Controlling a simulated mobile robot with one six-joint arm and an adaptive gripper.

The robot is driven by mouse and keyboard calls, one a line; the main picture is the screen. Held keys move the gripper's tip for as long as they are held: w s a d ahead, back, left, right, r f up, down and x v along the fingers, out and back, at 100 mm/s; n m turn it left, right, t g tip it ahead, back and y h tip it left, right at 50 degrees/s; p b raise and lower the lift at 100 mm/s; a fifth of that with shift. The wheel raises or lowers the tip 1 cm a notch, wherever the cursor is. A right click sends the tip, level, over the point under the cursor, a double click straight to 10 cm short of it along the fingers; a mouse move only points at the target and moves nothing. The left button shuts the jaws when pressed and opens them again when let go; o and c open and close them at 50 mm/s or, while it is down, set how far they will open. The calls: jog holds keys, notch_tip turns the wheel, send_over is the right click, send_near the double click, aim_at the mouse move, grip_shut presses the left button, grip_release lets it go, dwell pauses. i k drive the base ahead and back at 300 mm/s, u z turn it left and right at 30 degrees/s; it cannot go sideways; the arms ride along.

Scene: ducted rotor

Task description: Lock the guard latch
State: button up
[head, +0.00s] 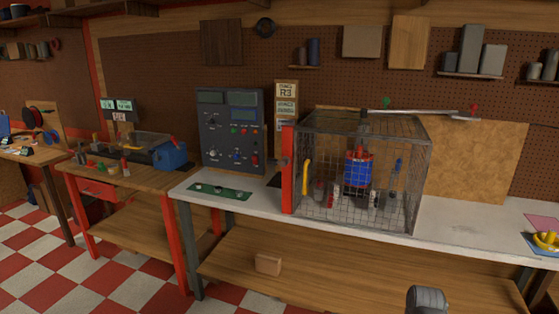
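The guard is a wire-mesh cage (411,135) on the white-topped bench. It has a red upright post (288,170) at its front left edge and a yellow handle (306,177) just right of the post. A small dark part (280,162) sticks out left of the post; I cannot tell whether it is the latch or how it is set. Inside the cage stands a blue and red rotor unit (358,168). The mesh front appears to stand in place, but its exact closure is too small to tell.
A grey control panel (230,130) with knobs and buttons stands left of the cage. A green strip (220,191) lies before it. The white bench top (465,222) right of the cage is mostly clear.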

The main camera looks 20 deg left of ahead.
aim_at(275, 162)
jog(key=i, duration=0.85)
jog(key=u, duration=0.05)
